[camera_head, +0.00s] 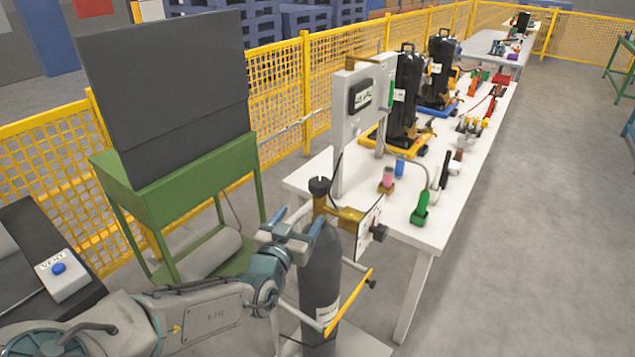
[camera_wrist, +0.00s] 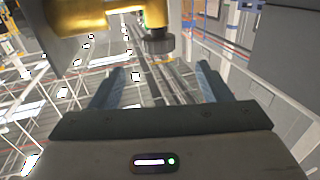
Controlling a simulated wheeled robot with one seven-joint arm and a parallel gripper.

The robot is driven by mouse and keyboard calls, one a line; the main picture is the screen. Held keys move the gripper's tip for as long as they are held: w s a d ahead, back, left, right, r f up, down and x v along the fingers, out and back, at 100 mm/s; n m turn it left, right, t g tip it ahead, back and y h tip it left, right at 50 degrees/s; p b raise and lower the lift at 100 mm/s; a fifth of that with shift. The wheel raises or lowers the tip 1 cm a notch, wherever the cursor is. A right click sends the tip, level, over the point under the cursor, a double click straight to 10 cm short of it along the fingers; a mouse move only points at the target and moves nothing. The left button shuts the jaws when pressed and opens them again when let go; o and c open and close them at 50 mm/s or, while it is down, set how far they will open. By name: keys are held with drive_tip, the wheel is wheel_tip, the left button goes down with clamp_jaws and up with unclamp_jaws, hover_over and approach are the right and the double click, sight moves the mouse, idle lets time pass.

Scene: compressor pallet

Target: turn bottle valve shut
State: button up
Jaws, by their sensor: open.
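A dark gas bottle (camera_head: 320,275) stands upright at the near end of the white table. It has a brass valve body (camera_head: 345,212) with a black round handwheel (camera_head: 319,186) on top. My gripper (camera_head: 300,217) is just left of the valve, a little below the handwheel, with its blue fingers apart. In the wrist view, brass (camera_wrist: 85,18) fills the upper left, and a dark ribbed knob (camera_wrist: 159,42) shows beyond the open fingers (camera_wrist: 160,75). Nothing is between the fingers. I cannot tell whether a finger touches the valve.
A yellow bar (camera_head: 348,300) is beside the bottle. A grey panel post (camera_head: 362,100) stands on the white table (camera_head: 440,225). A green stand (camera_head: 180,190) with a dark board is behind my arm. A vent button box (camera_head: 62,273) is at left. The right floor is clear.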

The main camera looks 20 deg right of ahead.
sight(320, 185)
drive_tip(key=x, duration=1.4)
drive_tip(key=shift+s+p, duration=0.15)
drive_tip(key=shift+p, duration=0.25)
drive_tip(key=shift+r, duration=0.1)
drive_tip(key=c, duration=1)
